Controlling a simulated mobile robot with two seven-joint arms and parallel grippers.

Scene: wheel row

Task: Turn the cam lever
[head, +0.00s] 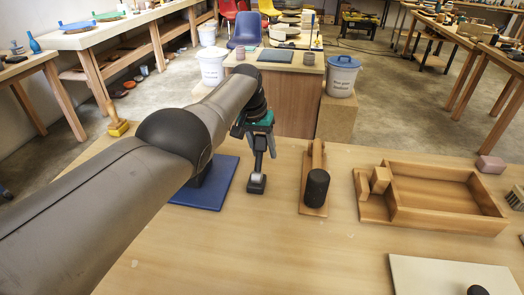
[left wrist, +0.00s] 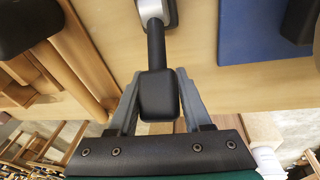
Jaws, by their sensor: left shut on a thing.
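The cam lever (head: 259,160) has a black arm and handle on a small black base with a pale metal hub (head: 257,178), on the wooden bench. In the head view its arm runs from the hub up to my left gripper (head: 261,137). In the left wrist view the black handle (left wrist: 158,97) sits between the two grey fingers of my left gripper (left wrist: 157,108), which is shut on it. The hub (left wrist: 154,10) shows at the top edge there. My right gripper is not in view.
A blue mat (head: 213,193) lies left of the lever, partly behind my arm. A wooden piece with a black cylinder (head: 316,187) stands to the right. Farther right are a wooden tray (head: 445,218) and a pale board (head: 430,275). The bench front is clear.

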